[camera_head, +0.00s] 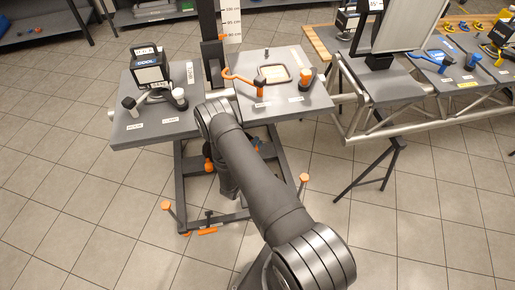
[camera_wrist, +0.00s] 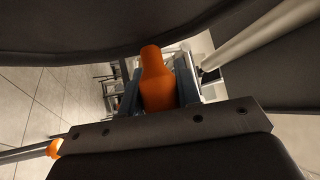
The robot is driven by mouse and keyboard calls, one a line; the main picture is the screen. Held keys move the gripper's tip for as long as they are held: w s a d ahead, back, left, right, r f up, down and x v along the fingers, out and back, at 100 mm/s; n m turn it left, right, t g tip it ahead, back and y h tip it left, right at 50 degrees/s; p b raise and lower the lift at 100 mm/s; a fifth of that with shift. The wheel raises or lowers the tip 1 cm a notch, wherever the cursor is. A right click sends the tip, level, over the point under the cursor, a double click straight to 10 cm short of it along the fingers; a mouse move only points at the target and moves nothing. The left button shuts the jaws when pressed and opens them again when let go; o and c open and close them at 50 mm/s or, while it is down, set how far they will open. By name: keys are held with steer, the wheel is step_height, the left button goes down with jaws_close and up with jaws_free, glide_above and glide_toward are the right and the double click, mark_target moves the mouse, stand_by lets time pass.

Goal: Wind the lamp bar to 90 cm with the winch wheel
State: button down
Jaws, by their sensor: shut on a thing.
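In the wrist view my gripper (camera_wrist: 157,85) is shut on an orange handle (camera_wrist: 155,78), which stands between the two jaws. I take it for the winch wheel's grip; the wheel itself cannot be made out. In the head view my arm hides the gripper, and orange parts (camera_head: 208,165) show beside the arm below the table. A dark mast (camera_head: 211,45) rises behind the table, with a white height scale (camera_head: 231,20) beside it. A small orange pointer (camera_head: 222,36) sits by the scale's lower marks; its exact reading is too small to tell. The lamp bar is not clearly visible.
A truss bench (camera_head: 385,115) stands at the right. Orange-topped legs (camera_head: 304,178) flank my arm. The left floor is clear.

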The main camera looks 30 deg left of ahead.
steer(key=shift+s+a+r+n+t+y, duration=0.15)
steer(key=shift+r+n+t+y, duration=0.1)
steer(key=shift+r+n, duration=0.15)
steer(key=shift+s+a+r+n+t+y, duration=0.1)
steer(key=shift+s+r+n+t+y, duration=0.05)
steer(key=shift+r+n+y, duration=0.2)
steer(key=shift+s+a+r+n+t+y, duration=0.15)
steer(key=shift+r+n+t+y, duration=0.1)
steer(key=shift+n, duration=0.2)
steer(key=c, duration=1.1)
jaws_free()
steer(key=shift+h, duration=0.25)
steer(key=shift+v, duration=8.7)
steer(key=shift+d, duration=0.1)
steer(key=shift+c, duration=0.2)
